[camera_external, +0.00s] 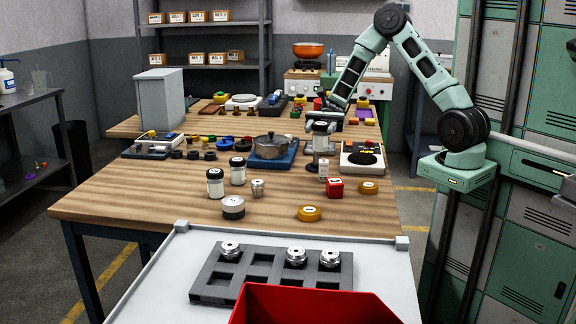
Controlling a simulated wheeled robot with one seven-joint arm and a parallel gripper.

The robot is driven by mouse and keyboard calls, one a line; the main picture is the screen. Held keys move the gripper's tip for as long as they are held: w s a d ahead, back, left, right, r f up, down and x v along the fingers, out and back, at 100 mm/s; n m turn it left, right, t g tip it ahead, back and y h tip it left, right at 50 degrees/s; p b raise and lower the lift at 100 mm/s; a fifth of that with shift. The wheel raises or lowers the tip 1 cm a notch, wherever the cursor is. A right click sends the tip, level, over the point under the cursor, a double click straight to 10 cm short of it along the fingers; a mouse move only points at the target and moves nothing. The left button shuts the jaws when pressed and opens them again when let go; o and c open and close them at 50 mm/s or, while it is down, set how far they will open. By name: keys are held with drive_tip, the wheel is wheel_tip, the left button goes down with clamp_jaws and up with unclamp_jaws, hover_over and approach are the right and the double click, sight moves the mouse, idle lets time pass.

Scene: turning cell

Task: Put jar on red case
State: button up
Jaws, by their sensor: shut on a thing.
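My gripper (321,128) points down over the right half of the wooden table. It is shut on a pale, roughly cylindrical thing (320,144), too small and partly hidden to name surely as a jar. Two white jars with dark lids stand upright on the table: one jar (215,184) to the left and another jar (237,173) beside it. A small red case (336,188) with a pale label sits on the table below and slightly right of my gripper. A small white block (323,170) is just behind it, below the held thing.
A pot (271,146) on a blue base is left of my gripper, and a dark round-topped device (363,157) is right. Yellow discs (309,213) lie in front. A grey slotted tray (259,283) holds metal parts, with a large red bin (310,305) nearer.

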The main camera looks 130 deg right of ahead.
drive_tip(key=s+a+r+m+t+h+p, duration=0.1)
drive_tip(key=s+a+r+h, duration=0.1)
drive_tip(key=a, duration=0.2)
hover_over(333, 183)
wheel_tip(333, 183, down, 10)
drive_tip(key=shift+f, duration=0.2)
idle(0.3)
drive_tip(key=o, duration=1)
drive_tip(key=shift+f, duration=0.15)
